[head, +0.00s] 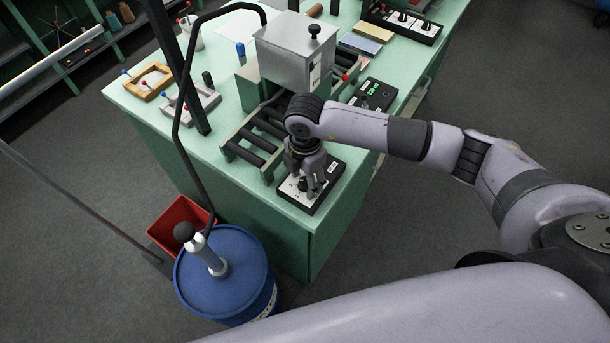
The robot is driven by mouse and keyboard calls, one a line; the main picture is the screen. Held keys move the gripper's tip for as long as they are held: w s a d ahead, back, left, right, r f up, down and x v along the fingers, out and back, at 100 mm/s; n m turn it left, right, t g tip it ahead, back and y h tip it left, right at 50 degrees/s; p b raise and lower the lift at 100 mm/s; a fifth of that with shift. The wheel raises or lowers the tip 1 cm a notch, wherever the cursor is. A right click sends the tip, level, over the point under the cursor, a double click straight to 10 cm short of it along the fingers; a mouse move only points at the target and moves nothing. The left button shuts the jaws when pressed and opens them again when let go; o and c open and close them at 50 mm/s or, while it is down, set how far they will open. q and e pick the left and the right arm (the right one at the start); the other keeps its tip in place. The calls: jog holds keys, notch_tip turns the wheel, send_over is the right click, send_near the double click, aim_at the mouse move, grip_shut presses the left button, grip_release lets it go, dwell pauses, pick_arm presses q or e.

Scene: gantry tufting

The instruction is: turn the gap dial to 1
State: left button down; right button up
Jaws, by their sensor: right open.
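A small black control box with a pale face (288,187) sits at the near corner of the green bench, by the roller frame. A dark knob on it shows partly between the fingers of my right gripper (310,190). My right gripper points down right over this box and is open, its fingers around or just above the knob; I cannot tell if they touch it. The dial's pointer and marks are too small and covered to read. I cannot read a label that says gap. My left gripper is out of view.
A box with a lit green display (372,95) stands behind my right wrist. A grey metal housing (296,50) stands over the rollers (262,140). Another two-knob box (403,20) is at the far end. A blue drum (225,275) and red bin (180,222) stand on the floor.

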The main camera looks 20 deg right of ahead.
jog(key=c, duration=1.2)
jog(key=shift+o, duration=0.2)
jog(key=shift+f+n+b, duration=0.2)
jog(key=shift+n+b, duration=0.7)
jog(key=shift+b, duration=0.1)
jog(key=n+b, duration=0.7)
jog(key=shift+r+n+b, duration=0.15)
jog(key=shift+n+b, duration=1.45)
jog(key=shift+b, duration=0.05)
jog(key=shift+r, duration=0.1)
